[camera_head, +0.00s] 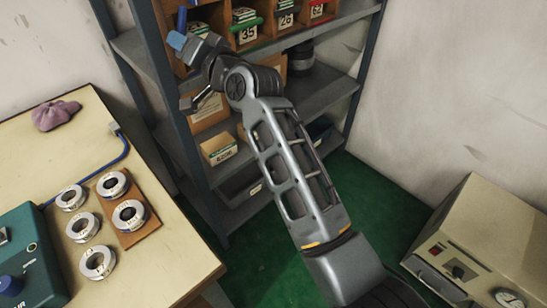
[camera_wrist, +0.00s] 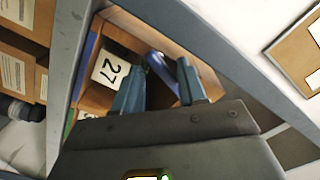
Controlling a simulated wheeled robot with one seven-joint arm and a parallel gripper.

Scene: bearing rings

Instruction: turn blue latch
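The blue latch (camera_head: 182,18) shows in the head view as a short upright bar at the left side of the pigeonhole cabinet. In the wrist view the blue latch (camera_wrist: 160,70) is a rounded bar between and just beyond my fingertips, partly hidden by the right finger. My gripper (camera_head: 187,34) is raised at the cabinet's left edge, just below the latch. In the wrist view my gripper (camera_wrist: 164,63) has its two blue fingers apart, with a gap around the latch's visible end. Whether a finger touches the latch is unclear.
A label reading 27 (camera_wrist: 110,69) is left of the fingers. The cabinet also has a green latch (camera_head: 246,25) and a red latch (camera_head: 321,18). A grey shelf post (camera_head: 178,130) stands close to my arm. A table (camera_head: 150,275) with several rings is at left, a beige machine (camera_head: 480,235) at right.

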